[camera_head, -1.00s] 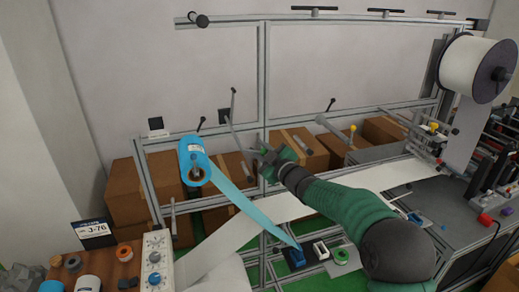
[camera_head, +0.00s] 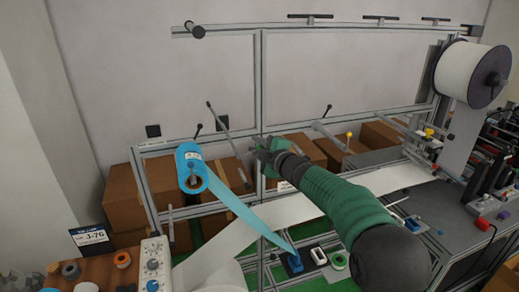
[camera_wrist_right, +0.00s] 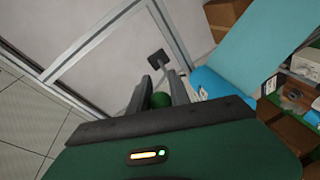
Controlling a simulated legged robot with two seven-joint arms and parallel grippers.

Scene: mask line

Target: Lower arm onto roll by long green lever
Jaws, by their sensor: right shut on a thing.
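The blue roll (camera_head: 190,165) sits on the left part of the metal frame, its blue film running down to the right. It also shows in the wrist view (camera_wrist_right: 215,84). A thin grey arm (camera_head: 224,136) with a dark tip slants up and left, just right of the roll; I see no contact with it. My right gripper (camera_head: 258,150) is at the frame, right of this arm. In the wrist view my right gripper (camera_wrist_right: 161,98) is shut on a round green knob (camera_wrist_right: 161,100), apparently the lever's end. The rest of the lever is mostly hidden. My left gripper is not in view.
A white roll (camera_head: 470,72) hangs at the upper right beside machinery. A white web (camera_head: 285,212) crosses the line. Cardboard boxes (camera_head: 122,192) stand behind the frame. A control box (camera_head: 154,264) is at the lower left.

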